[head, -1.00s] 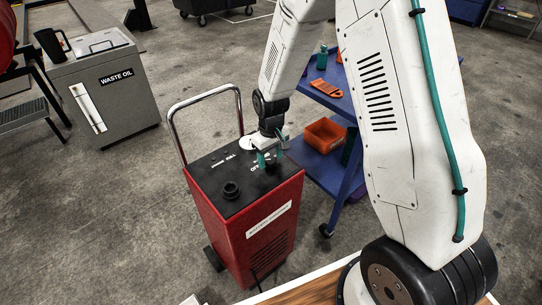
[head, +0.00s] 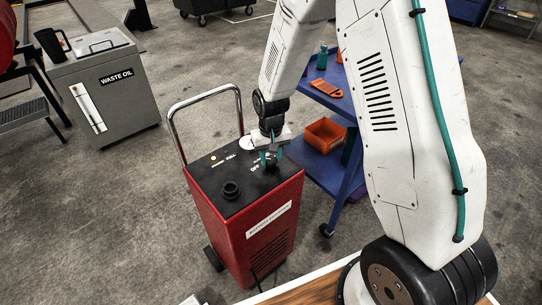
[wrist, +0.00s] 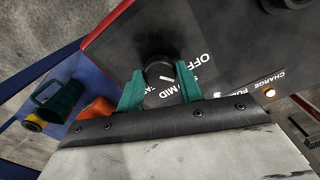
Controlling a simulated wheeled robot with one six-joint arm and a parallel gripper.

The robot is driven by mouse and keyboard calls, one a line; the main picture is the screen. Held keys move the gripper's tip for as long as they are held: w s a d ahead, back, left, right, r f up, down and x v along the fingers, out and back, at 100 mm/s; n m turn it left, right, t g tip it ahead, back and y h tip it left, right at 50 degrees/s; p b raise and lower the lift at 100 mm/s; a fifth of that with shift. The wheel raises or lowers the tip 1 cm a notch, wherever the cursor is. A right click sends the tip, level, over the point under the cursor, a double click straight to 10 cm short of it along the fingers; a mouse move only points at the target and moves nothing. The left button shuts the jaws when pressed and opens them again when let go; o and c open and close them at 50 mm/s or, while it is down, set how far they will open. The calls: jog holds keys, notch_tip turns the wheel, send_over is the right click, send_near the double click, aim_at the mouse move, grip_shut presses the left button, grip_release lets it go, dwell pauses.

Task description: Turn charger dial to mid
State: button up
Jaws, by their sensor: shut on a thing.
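The battery charger (head: 228,238) is a red cart with a black top panel. Its dial (wrist: 158,66) is a round black knob with a short white pointer mark, beside the words OFF and MID in the wrist view. My gripper (head: 271,158) is over the back right of the panel, pointing down. In the wrist view, its green fingers (wrist: 159,84) stand on either side of the dial and are shut on it. The mark shows between the fingers, but I cannot tell exactly which word it points to.
A second black knob (head: 231,191) stands on the panel's front left. A chrome handle (head: 172,121) rises at the charger's back. A blue shelf cart (head: 340,172) with an orange bin (head: 325,134) is close on the right. A waste oil cabinet (head: 117,100) stands left.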

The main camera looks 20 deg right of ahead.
aim_at(271, 159)
jog(key=m, duration=0.5)
jog(key=shift+m, duration=0.3)
jog(key=m, duration=0.5)
jog(key=shift+m, duration=0.4)
jog(key=o, duration=1)
jog(key=shift+r, duration=0.1)
notch_tip(271, 159, up, 8)
jog(key=shift+f, duration=0.15)
